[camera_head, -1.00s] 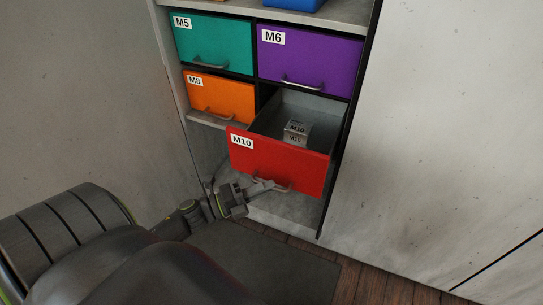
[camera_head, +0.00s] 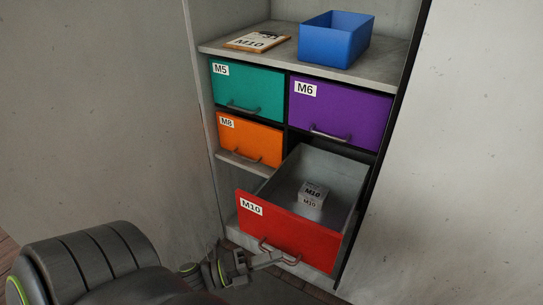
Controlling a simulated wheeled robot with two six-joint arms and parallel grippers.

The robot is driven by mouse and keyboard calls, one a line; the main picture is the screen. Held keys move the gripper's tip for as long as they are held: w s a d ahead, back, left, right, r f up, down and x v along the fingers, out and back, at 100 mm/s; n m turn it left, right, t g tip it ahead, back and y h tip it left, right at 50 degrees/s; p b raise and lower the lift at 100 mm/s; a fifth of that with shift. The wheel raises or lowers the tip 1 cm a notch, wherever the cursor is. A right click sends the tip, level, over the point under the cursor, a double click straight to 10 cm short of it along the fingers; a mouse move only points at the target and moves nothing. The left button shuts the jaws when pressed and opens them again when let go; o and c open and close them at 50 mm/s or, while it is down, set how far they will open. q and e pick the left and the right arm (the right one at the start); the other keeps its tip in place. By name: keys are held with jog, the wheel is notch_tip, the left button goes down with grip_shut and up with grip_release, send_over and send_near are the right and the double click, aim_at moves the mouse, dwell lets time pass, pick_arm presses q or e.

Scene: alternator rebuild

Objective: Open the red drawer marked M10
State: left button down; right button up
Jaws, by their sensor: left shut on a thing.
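The red drawer marked M10 (camera_head: 300,238) is pulled well out of the cabinet at the lower right. Its grey inside shows, with a small box labelled M10 (camera_head: 312,196) lying in it. The drawer's curved handle (camera_head: 279,251) is on its red front. My left gripper (camera_head: 268,258) reaches in from the lower left and is shut on the handle. My right gripper is not in view.
Teal M5 (camera_head: 246,91), purple M6 (camera_head: 338,112) and orange M8 (camera_head: 249,139) drawers are shut. A shelf above holds a blue bin (camera_head: 337,39) and an M10 card (camera_head: 258,40). Pale walls stand on both sides.

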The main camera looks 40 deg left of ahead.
pick_arm(q)
jog(key=c, duration=1.8)
grip_release()
jog(key=shift+s+a, duration=0.1)
jog(key=v, duration=1.7)
jog(key=shift+f+p, duration=0.2)
jog(key=shift+p, duration=0.1)
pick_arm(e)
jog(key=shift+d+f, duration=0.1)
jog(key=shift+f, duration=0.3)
pick_arm(q)
jog(key=shift+s, duration=0.1)
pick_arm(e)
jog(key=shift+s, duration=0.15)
